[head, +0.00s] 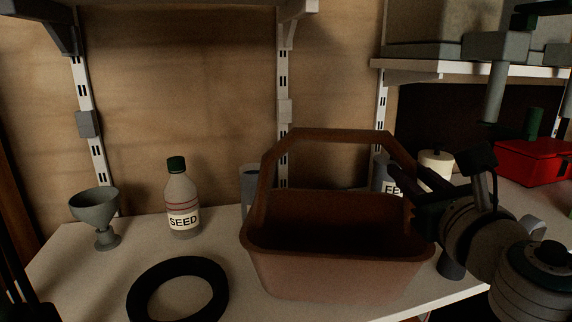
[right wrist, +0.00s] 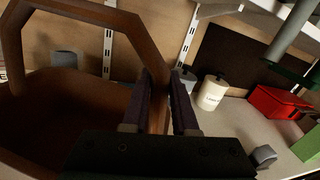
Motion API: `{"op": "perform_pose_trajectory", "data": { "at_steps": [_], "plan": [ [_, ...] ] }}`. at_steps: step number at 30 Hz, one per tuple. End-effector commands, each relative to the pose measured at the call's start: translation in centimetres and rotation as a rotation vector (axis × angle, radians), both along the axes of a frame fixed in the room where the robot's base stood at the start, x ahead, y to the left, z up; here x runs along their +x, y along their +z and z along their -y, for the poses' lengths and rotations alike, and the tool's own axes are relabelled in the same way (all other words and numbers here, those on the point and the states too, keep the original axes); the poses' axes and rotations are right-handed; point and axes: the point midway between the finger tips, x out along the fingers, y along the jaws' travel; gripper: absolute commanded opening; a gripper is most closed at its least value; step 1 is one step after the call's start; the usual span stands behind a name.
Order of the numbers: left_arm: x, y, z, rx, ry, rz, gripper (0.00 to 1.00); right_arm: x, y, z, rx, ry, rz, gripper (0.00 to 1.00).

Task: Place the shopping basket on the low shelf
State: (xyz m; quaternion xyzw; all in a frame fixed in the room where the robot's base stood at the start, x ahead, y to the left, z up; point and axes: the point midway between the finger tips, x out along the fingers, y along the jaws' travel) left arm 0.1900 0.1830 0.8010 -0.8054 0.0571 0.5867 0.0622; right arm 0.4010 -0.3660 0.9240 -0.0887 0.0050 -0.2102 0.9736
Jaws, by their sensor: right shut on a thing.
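The brown shopping basket (head: 340,275) with its arched handle is in the middle of the head view. It is upright and looks empty. It overlaps the low white shelf (head: 75,262); I cannot tell whether its base touches the shelf. My right gripper (head: 408,183) is shut on the right side of the handle. In the right wrist view the handle of the basket (right wrist: 90,12) runs down between the two fingers (right wrist: 158,105). My left gripper is not clearly seen; only dark shapes show at the lower left edge.
A grey goblet (head: 95,207), a SEED bottle (head: 182,195) and a black ring (head: 142,300) occupy the shelf's left. Behind the basket are a grey container (head: 249,180) and a pale canister (head: 437,160). A red box (head: 535,162) stands right. Upper shelves overhang the back.

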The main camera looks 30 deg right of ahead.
Motion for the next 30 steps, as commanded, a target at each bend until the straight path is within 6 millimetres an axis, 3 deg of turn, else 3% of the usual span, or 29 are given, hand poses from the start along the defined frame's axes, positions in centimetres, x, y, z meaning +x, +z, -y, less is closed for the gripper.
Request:
{"op": "perform_pose_trajectory", "data": {
  "at_steps": [9, 10, 12, 18, 24, 30],
  "plan": [
    [-0.01, -0.59, -0.14, 0.005, -0.004, 0.000, 0.50, 0.02, -0.58, 0.01, 0.001, -0.001, 0.003, 0.00],
    [-0.01, -0.52, -0.14, 0.005, -0.004, 0.000, 0.50, 0.02, -0.50, 0.01, 0.001, -0.001, 0.003, 0.29],
    [0.00, -0.48, -0.14, 0.005, -0.004, 0.000, 0.50, 0.02, -0.47, 0.01, 0.001, -0.001, 0.003, 0.37],
    [0.00, -0.46, -0.14, 0.005, -0.004, 0.001, 0.50, 0.01, -0.51, 0.01, 0.001, 0.000, 0.001, 0.59],
    [0.00, -0.46, -0.08, 0.003, -0.002, 0.000, 0.50, 0.00, -0.54, 0.01, 0.000, 0.000, 0.000, 0.62],
    [0.02, -0.46, 0.07, -0.003, 0.002, 0.001, 0.50, -0.02, -0.61, 0.00, -0.001, 0.000, -0.001, 0.82]
  ]
}}
